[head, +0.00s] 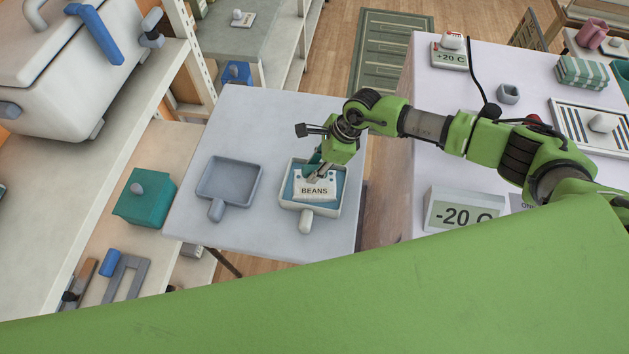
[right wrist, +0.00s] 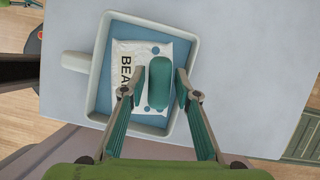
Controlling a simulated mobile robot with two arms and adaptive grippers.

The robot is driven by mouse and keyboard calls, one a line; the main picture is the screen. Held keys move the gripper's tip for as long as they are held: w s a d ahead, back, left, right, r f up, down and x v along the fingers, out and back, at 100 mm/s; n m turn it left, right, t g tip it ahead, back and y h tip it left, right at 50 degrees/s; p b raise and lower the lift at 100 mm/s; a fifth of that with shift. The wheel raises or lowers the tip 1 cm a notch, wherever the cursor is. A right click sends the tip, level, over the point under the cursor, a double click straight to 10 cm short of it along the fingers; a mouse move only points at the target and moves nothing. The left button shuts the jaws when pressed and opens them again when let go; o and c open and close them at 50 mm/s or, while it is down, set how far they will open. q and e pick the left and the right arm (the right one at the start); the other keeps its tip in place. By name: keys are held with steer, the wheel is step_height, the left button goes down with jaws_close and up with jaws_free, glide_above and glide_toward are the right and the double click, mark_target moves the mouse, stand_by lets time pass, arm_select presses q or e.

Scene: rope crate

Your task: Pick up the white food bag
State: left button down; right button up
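The white food bag (head: 314,188), printed BEANS, lies in a pale square pan with a blue inside (head: 297,167) on a grey table. The bag also shows in the right wrist view (right wrist: 126,68). A rounded teal grip (right wrist: 159,84) sits on the bag's right part in that view. My right gripper (right wrist: 161,76) is over the bag, its fingers on either side of the teal grip with narrow gaps showing. In the head view my right gripper (head: 317,172) comes down over the bag's upper edge. My left gripper is in neither view.
An empty grey pan (head: 230,180) stands left of the bag's pan. A teal box (head: 145,196) is on the left shelf. A -20 C sign (head: 463,212) stands on the right counter. The table's front part is clear.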

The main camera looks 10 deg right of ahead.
jaws_close()
steer(key=shift+r, duration=0.3)
step_height(320, 180, up, 8)
steer(key=b, duration=0.2)
steer(key=shift+r+b, duration=0.25)
steer(key=shift+b, duration=0.15)
steer(key=shift+r, duration=0.45)
